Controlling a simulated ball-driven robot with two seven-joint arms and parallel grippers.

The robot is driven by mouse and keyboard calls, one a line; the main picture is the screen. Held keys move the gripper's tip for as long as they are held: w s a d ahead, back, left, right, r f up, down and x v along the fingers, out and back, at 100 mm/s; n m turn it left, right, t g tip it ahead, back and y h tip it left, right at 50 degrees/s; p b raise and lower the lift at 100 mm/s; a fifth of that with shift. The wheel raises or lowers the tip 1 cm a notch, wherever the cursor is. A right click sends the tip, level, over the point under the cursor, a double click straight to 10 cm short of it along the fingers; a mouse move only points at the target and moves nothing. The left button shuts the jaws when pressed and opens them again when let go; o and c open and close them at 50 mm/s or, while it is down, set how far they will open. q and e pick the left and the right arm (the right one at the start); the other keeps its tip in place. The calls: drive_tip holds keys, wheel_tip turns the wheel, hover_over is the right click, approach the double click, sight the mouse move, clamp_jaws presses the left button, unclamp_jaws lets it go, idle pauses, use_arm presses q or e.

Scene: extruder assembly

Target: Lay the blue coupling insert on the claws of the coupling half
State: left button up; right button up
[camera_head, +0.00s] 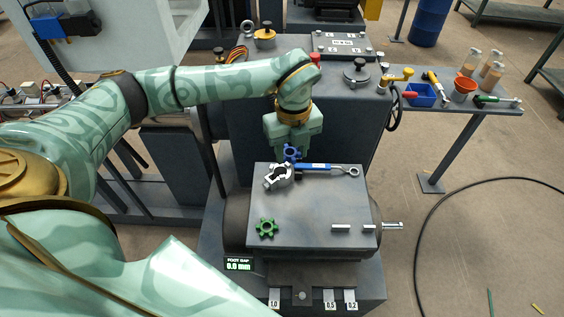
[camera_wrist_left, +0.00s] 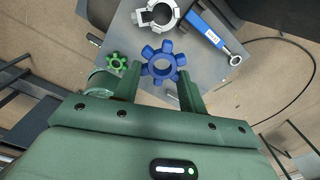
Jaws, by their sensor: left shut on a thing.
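The blue coupling insert (camera_head: 291,152) is a star-shaped ring with several lobes. My left gripper (camera_head: 290,146) is shut on it and holds it near the far edge of the grey plate. The wrist view shows the insert (camera_wrist_left: 162,64) between the two fingers (camera_wrist_left: 161,80). The silver coupling half (camera_head: 278,177) lies on the plate just nearer and left of the insert, and at the top of the wrist view (camera_wrist_left: 157,14). The insert is apart from it in the wrist view. My right gripper is not in view.
A green insert (camera_head: 266,228) lies on the grey plate (camera_head: 310,210). A blue-handled wrench (camera_head: 325,167) lies right of the coupling half. Metal pins (camera_head: 341,227) lie at the plate's near right. The plate's middle is clear.

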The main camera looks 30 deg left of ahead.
use_arm(q)
drive_tip(key=shift+w+a+f+b, duration=0.3)
drive_tip(key=shift+a+f, duration=0.35)
drive_tip(key=shift+f, duration=0.75)
drive_tip(key=shift+w+a+f+b, duration=0.25)
drive_tip(key=shift+a+f, duration=0.35)
drive_tip(key=shift+f, duration=0.85)
drive_tip(key=shift+w+a+f+b, duration=0.3)
drive_tip(key=shift+a+f, duration=0.35)
drive_tip(key=shift+f, duration=0.75)
drive_tip(key=shift+f, duration=0.35)
drive_tip(key=o, duration=0.9)
drive_tip(key=shift+o, duration=0.2)
wheel_tip(320, 180, up, 13)
drive_tip(key=p, duration=0.2)
